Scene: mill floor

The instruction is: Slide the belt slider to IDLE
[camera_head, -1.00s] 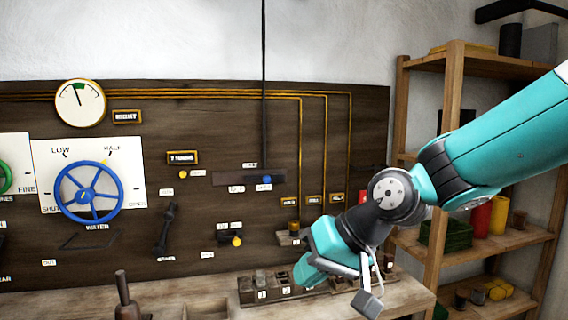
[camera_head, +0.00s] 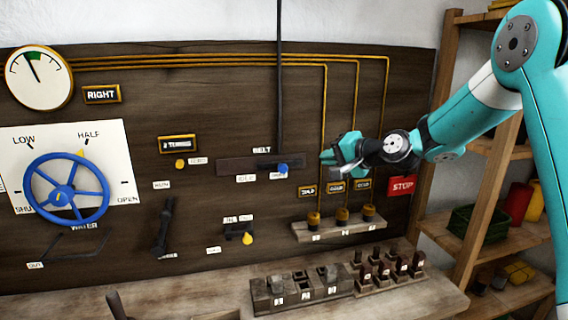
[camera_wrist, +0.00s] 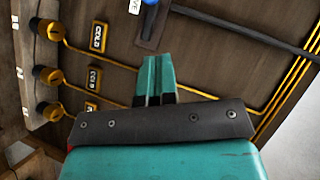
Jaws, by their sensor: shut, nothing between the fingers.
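The belt slider has a blue knob (camera_head: 283,168) at the right end of a dark horizontal slot plate (camera_head: 232,168), under the BELT label. Two small white labels sit below the slot, too small to read surely. In the wrist view the knob (camera_wrist: 150,2) is cut by the top edge, with the slot plate (camera_wrist: 149,38) below it. My gripper (camera_head: 327,157) is to the right of the knob, apart from it. Its fingers (camera_wrist: 154,60) are together with nothing between them, pointing toward the slider.
A red STOP sign (camera_head: 401,187) is on the board to the right, under my arm. Yellow-capped plungers (camera_head: 342,215) stand on a ledge below my gripper. A blue wheel (camera_head: 66,188) is at the left. A yellow-knobbed lever (camera_head: 246,238) is below the slider. Wooden shelves (camera_head: 490,200) stand right.

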